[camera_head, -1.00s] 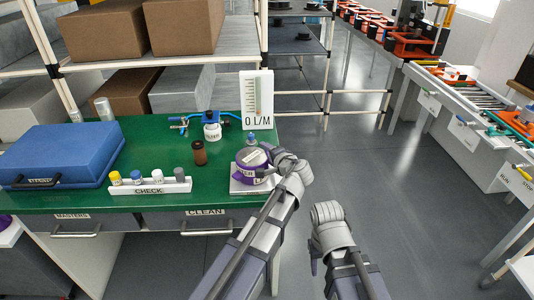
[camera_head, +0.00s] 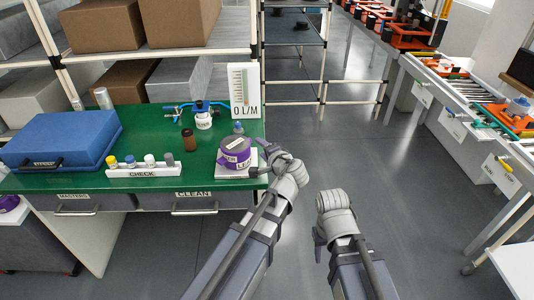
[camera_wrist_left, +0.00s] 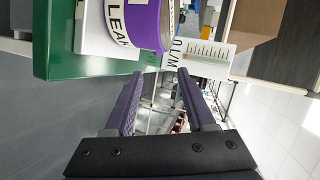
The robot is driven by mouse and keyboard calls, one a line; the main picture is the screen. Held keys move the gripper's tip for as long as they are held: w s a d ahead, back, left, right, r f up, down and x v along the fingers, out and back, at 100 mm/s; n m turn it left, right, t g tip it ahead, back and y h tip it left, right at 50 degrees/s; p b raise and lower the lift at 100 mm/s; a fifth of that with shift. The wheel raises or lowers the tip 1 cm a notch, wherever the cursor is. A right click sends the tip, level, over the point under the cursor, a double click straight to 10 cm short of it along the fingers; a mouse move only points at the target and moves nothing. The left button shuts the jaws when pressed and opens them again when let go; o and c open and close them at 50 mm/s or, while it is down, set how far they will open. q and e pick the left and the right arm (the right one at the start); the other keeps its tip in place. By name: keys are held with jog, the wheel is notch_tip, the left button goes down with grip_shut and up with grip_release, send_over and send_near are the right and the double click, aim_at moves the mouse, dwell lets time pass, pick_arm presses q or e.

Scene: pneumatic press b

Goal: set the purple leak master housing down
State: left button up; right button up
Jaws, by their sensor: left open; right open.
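The purple leak master housing (camera_head: 235,153), with white label bands, rests upright on a white plate (camera_head: 250,171) at the right end of the green bench. In the left wrist view the purple housing (camera_wrist_left: 140,22) shows beyond the fingertips, with part of its "LEAK" label readable. My left gripper (camera_head: 268,160) is just to the right of the housing, apart from it; in the left wrist view its two fingers (camera_wrist_left: 160,85) are spread with nothing between them. My right gripper (camera_head: 318,244) is open and empty over the floor, right of the left arm.
A flow gauge (camera_head: 244,90) marked "0 L/M" stands behind the housing. A brown bottle (camera_head: 189,140), a "CHECK" rack (camera_head: 144,171) and a blue case (camera_head: 62,141) stand to the left on the green bench (camera_head: 100,186). Open floor lies right of the bench.

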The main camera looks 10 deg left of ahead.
pick_arm(q)
jog(key=s+d+f+n+g+h, duration=0.1)
jog(key=s+d+f+g+h, duration=0.1)
jog(key=s, duration=0.6)
jog(key=s+d+f+n+g+h, duration=0.2)
jog(key=s+d+f+g, duration=0.3)
jog(key=s+d+f, duration=0.1)
jog(key=s+d+f+n+g+h, duration=0.2)
jog(key=s+f, duration=0.4)
jog(key=s, duration=0.4)
jog(key=shift+d+g+h, duration=0.6)
jog(key=shift+d+g, duration=0.5)
jog(key=shift+d, duration=0.15)
notch_tip(320, 180, up, 6)
jog(key=p, duration=0.6)
